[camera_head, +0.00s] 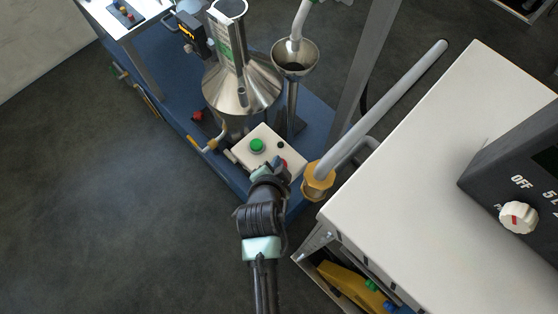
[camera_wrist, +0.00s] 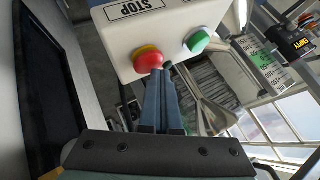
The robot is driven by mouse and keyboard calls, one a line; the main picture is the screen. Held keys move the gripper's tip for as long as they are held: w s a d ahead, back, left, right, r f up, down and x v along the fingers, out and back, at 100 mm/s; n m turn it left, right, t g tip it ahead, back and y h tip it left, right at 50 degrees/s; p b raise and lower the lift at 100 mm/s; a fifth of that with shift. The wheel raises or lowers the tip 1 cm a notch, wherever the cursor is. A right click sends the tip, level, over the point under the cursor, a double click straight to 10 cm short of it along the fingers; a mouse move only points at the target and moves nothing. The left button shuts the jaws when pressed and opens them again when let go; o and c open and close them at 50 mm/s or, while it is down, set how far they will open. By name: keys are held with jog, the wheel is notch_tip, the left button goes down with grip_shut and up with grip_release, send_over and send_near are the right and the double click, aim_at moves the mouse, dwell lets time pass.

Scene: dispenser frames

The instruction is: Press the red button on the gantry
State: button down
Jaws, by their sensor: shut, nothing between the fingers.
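The red button (camera_wrist: 146,58) sits in a yellow ring on a white control box (camera_wrist: 163,30) with a STOP label, in the wrist view. In the head view the red button (camera_head: 283,163) shows only partly behind my gripper, on the box (camera_head: 244,154). My gripper (camera_wrist: 158,73) is shut and empty. Its fingertips overlap the button's lower edge in the wrist view; I cannot tell whether they touch it. In the head view my gripper (camera_head: 272,168) reaches the near side of the box.
A green button (camera_head: 257,145) is on the same box, left of the red one. A steel hopper (camera_head: 240,88) and a funnel (camera_head: 295,57) stand behind. A grey pipe with a brass fitting (camera_head: 318,183) and a large white cabinet (camera_head: 420,190) are close on the right. Open floor lies left.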

jog(key=shift+r+p, duration=0.8)
jog(key=shift+r, duration=0.05)
jog(key=shift+r, duration=0.1)
notch_tip(320, 180, up, 5)
jog(key=p, duration=0.4)
jog(key=shift+p, duration=0.35)
dwell(0.5)
